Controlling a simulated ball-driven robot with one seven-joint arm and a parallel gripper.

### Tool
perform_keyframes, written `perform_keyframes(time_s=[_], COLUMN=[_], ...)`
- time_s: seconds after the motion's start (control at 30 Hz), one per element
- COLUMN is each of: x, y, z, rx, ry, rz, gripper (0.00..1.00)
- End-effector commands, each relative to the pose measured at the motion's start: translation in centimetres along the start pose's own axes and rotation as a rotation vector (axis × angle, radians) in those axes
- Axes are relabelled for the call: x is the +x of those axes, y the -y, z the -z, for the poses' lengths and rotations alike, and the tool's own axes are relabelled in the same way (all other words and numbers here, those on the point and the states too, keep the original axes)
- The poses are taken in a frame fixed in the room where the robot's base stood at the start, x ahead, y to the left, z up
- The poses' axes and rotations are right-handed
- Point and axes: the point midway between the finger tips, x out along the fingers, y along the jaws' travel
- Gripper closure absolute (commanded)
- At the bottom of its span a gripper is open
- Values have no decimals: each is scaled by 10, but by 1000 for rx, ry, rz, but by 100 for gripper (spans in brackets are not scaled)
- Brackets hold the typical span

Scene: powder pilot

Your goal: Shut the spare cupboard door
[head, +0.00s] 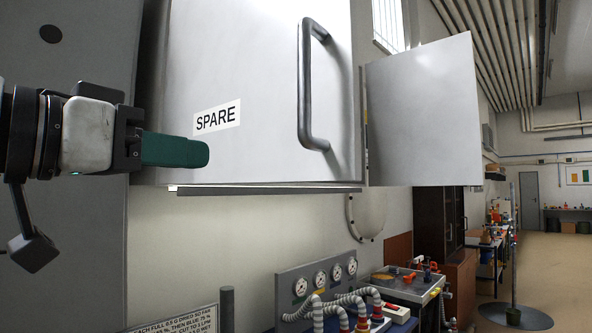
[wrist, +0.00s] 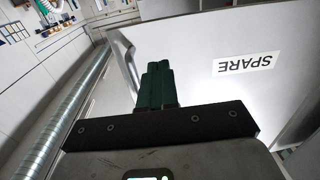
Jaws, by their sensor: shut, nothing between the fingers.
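The spare cupboard door (head: 250,60) is a pale grey panel with a white SPARE label (head: 217,118) and a grey bar handle (head: 308,85) near its right edge. I cannot tell from this angle how far it stands from its frame. In the wrist view the door (wrist: 215,35) slants behind the fingers, its label (wrist: 245,64) upside down and its handle (wrist: 127,60) at the left. My gripper (head: 200,154) has green fingers, shut and empty, in front of the door's lower left, below the label. The fingers (wrist: 156,70) show together in the wrist view. Whether they touch the door is unclear.
Another grey door panel (head: 425,110) sticks out to the right of the spare door. Below stands a bench with a gauge panel (head: 318,285), hoses and a grey tray (head: 405,285). A dark cabinet (head: 436,215) stands farther back. Open floor (head: 555,265) lies at the far right.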

Motion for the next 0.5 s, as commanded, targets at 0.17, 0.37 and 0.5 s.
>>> perform_keyframes(time_s=[0.17,0.37,0.5], x=[3,36,64], y=[-2,-2,-2], z=[9,11,11], rx=[11,10,9], ry=[-10,-8,-8], rz=[-4,-6,-6], gripper=[100,100,100])
